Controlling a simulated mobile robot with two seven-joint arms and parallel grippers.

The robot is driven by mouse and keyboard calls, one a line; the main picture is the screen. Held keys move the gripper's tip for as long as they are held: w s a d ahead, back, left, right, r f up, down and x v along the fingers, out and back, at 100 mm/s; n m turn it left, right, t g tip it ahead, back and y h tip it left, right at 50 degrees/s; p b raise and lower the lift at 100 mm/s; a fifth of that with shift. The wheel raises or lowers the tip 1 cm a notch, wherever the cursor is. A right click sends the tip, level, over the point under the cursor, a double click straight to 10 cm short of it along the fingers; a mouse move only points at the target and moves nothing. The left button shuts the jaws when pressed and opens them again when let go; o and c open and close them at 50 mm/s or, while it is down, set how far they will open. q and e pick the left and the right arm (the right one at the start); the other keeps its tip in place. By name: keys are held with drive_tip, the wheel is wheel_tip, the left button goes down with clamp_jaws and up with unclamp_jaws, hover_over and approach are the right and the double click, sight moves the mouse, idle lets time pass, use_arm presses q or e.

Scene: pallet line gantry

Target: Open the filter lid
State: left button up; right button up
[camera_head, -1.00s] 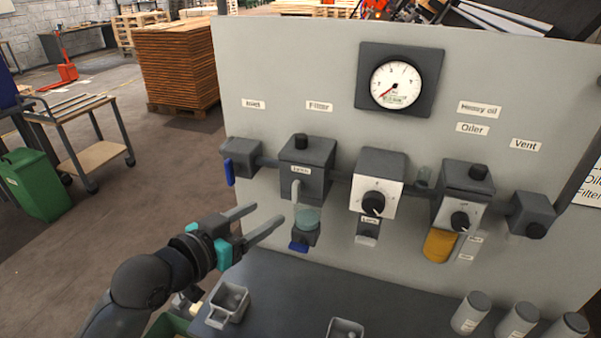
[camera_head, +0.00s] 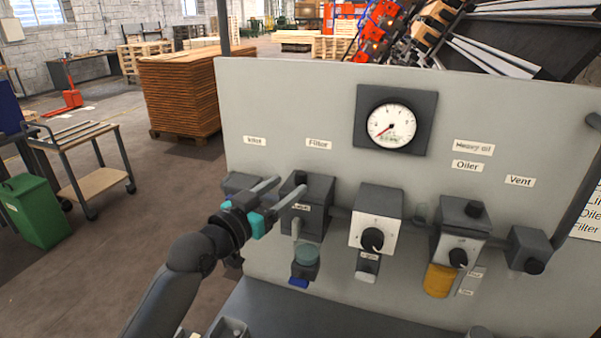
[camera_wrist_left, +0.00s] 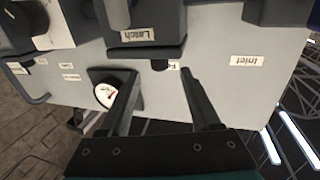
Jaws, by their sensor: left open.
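The filter (camera_head: 318,207) is a dark grey block on the grey panel, under the "Filter" label, with a black knob (camera_head: 300,178) on top. A greenish bowl (camera_head: 306,254) with a blue piece hangs below it. In the left wrist view the block (camera_wrist_left: 170,48) appears upside down, with a plate reading "Latch" (camera_wrist_left: 152,35). My left gripper (camera_head: 292,187) is open and empty, its fingers pointing at the block's upper left. They partly cover the block in the head view; contact cannot be told. In the left wrist view the left gripper (camera_wrist_left: 161,72) has its fingers well apart. My right gripper is not in view.
The inlet valve (camera_head: 240,183) is left of the filter, partly behind my gripper. A white-faced regulator (camera_head: 376,215), an oiler (camera_head: 461,225) with an amber bowl and a vent block (camera_head: 528,250) stand to the right. A gauge (camera_head: 392,125) is above.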

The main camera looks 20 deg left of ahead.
sight(297, 179)
use_arm(q)
drive_tip(key=shift+p+x, duration=0.35)
drive_tip(key=shift+x, duration=2.65)
clamp_jaws()
